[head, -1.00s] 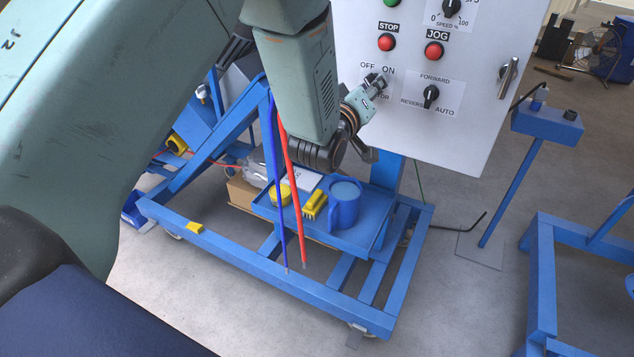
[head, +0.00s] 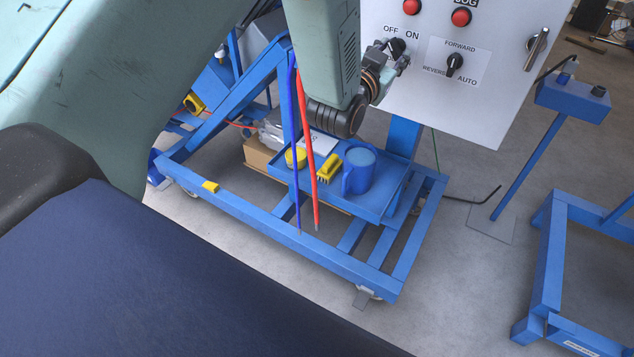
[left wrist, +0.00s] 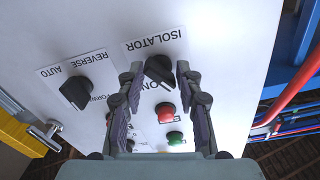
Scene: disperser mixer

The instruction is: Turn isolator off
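The isolator switch is a black rotary knob (left wrist: 160,70) beside the upside-down word ISOLATOR in the left wrist view. In the head view the knob (head: 397,46) sits below the OFF and ON labels, partly covered by my gripper. My left gripper (left wrist: 160,72) has its two fingertips apart, one on each side of the knob. I cannot tell whether they touch it. The ON label shows near the knob in the wrist view; OFF is hidden there. My right gripper is in neither view.
The white control panel (head: 490,100) also carries a FORWARD/REVERSE/AUTO knob (head: 454,63), red buttons (head: 461,17) and a door handle (head: 537,42). Below are a blue tray (head: 335,187) with a blue mug (head: 359,170) and yellow brush (head: 329,168). A blue pedestal (head: 572,97) stands right.

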